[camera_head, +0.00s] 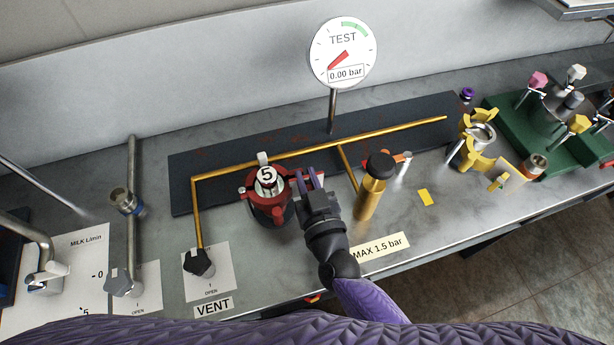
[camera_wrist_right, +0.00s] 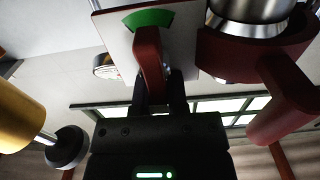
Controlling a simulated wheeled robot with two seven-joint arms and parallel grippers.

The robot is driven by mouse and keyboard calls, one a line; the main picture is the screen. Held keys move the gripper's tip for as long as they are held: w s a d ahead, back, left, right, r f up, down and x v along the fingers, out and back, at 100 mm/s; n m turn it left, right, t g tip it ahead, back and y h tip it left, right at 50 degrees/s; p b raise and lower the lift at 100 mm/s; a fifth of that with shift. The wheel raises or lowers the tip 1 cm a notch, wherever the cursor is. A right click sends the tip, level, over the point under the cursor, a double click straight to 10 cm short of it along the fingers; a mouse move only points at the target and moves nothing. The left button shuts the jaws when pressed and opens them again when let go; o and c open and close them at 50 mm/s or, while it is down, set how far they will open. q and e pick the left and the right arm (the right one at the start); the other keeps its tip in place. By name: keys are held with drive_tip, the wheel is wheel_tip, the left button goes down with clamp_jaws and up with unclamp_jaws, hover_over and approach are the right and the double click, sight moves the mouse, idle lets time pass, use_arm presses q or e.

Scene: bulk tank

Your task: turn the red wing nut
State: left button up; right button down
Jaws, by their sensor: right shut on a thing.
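In the right wrist view a red wing (camera_wrist_right: 150,55), which I take as part of the red wing nut, reaches down between the fingers of my right gripper (camera_wrist_right: 160,90). The gripper is shut on it. There the gripper largely hides the wing nut. A plate with a green patch (camera_wrist_right: 148,18) is behind the wing in the wrist view. My left gripper is not in view.
A yellow cylinder with a black knob (camera_head: 369,195) stands close to the right of my right gripper. A yellow pipe (camera_head: 300,158) runs behind. The TEST gauge (camera_head: 343,52) reads 0.00 bar. A dark valve handle (camera_head: 199,262) is at front left.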

drive_tip(key=f+m+b, duration=0.1)
drive_tip(key=m+b, duration=0.1)
drive_tip(key=m, duration=0.4)
drive_tip(key=d+f+m+b, duration=0.1)
drive_tip(key=m+b, duration=0.1)
drive_tip(key=m, duration=0.5)
drive_tip(key=d+f+m+b, duration=0.1)
drive_tip(key=m+b, duration=0.1)
drive_tip(key=m, duration=0.5)
drive_tip(key=shift+w+d+f, duration=0.2)
drive_tip(key=shift+w+f, duration=0.05)
drive_tip(key=shift+w, duration=0.1)
drive_tip(key=m+b, duration=0.1)
drive_tip(key=m, duration=0.1)
drive_tip(key=f+m+b, duration=0.1)
drive_tip(key=m, duration=0.2)
drive_tip(key=shift+a, duration=0.2)
drive_tip(key=m, duration=0.1)
drive_tip(key=m+b, duration=0.1)
drive_tip(key=m, duration=0.2)
drive_tip(key=shift+s+a+f+b, duration=0.15)
drive_tip(key=shift+a+f+b, duration=0.15)
drive_tip(key=shift+b, duration=0.1)
drive_tip(key=shift+s+a+m+b, duration=0.15)
drive_tip(key=shift+m+b, duration=0.1)
drive_tip(key=shift+m, duration=0.6)
drive_tip(key=shift+w+a+m+b, duration=0.15)
drive_tip(key=shift+m+b, duration=0.1)
drive_tip(key=shift+m, duration=0.6)
drive_tip(key=shift+s, duration=0.1)
